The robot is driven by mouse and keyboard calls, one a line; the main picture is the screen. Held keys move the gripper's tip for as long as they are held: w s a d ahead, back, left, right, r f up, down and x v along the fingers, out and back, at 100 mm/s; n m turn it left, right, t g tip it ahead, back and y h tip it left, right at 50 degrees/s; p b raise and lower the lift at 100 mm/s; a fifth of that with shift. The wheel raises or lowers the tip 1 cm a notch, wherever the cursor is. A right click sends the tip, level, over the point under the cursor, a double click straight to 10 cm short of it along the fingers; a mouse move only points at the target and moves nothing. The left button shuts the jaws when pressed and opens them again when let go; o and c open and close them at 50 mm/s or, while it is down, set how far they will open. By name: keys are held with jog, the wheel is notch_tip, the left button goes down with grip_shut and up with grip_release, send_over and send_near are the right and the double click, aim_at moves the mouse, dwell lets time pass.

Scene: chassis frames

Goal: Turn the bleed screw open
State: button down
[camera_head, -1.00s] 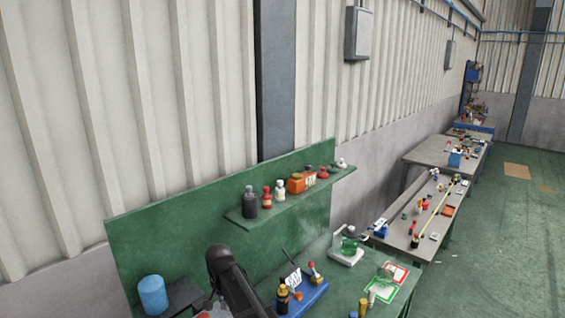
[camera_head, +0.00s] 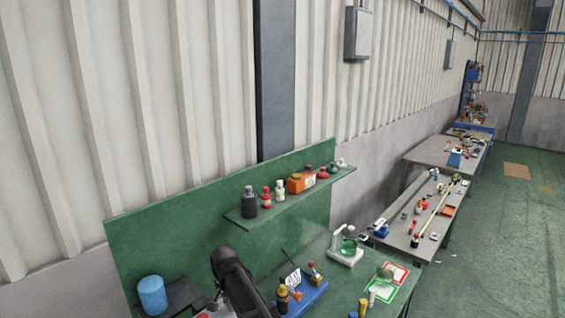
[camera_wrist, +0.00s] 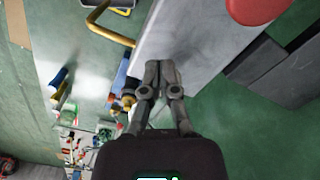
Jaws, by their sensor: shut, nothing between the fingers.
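My gripper (camera_wrist: 161,74) is shut and empty in the wrist view, its fingertips in front of a grey flat surface. In the head view only my dark arm shows at the bottom, and the gripper is hidden. I cannot single out the bleed screw in either view.
A bent yellow bar (camera_wrist: 104,24) and a round red thing (camera_wrist: 256,8) show in the wrist view. In the head view, a shelf (camera_head: 290,204) holds bottles and an orange can (camera_head: 300,183). A blue cylinder (camera_head: 152,296) stands left of my arm.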

jog(key=shift+d, duration=0.2)
dwell(0.6)
jog(key=shift+s+d, duration=0.1)
jog(key=shift+s, duration=0.3)
dwell(0.3)
notch_tip(320, 180, up, 6)
jog(key=p, duration=0.6)
dwell(0.4)
jog(key=a, duration=0.1)
jog(key=a+r+p, duration=0.1)
jog(key=shift+w+a, duration=0.3)
jog(key=shift+w, duration=0.05)
